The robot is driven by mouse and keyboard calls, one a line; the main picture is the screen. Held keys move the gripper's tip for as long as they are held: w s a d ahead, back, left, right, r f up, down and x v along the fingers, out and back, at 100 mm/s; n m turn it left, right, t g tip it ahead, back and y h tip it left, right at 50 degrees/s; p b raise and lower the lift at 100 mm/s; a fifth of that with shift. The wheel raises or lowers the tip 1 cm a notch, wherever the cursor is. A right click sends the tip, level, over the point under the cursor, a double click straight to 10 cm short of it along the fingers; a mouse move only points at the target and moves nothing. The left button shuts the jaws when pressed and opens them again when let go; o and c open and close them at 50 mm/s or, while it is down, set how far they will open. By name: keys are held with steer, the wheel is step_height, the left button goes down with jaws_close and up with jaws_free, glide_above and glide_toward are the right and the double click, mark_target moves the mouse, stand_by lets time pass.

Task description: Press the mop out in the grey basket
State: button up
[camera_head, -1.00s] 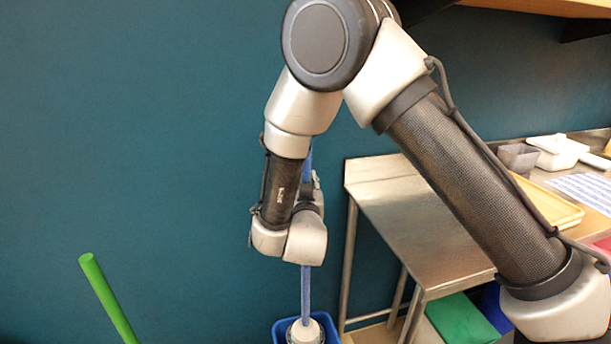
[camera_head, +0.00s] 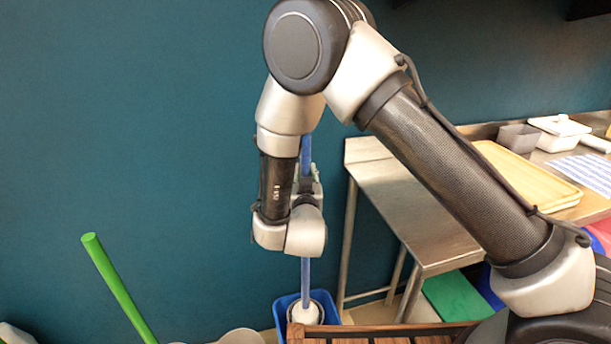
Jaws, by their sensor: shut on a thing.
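The mop has a blue handle (camera_head: 306,270) that stands nearly upright, with a whitish head (camera_head: 304,314) at the bottom. The head is at the blue bucket (camera_head: 281,309), within its rim as seen from here. A pale grey rim beside the head looks like the grey basket (camera_head: 321,300); the rest of it is hidden. My gripper (camera_head: 307,186) is shut on the handle, partly hidden behind my wrist. I cannot tell how hard the head presses on the basket.
A steel table (camera_head: 410,205) stands right of the bucket, with yellow trays (camera_head: 515,170) on it and a green box (camera_head: 458,298) below. A brown slatted wooden thing (camera_head: 385,334) is in front of the bucket. A green pole (camera_head: 120,290) leans at left.

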steer(key=shift+f, duration=0.95)
stand_by(1.6)
step_height(320, 180, up, 7)
stand_by(0.8)
steer(key=shift+r, duration=0.15)
stand_by(0.8)
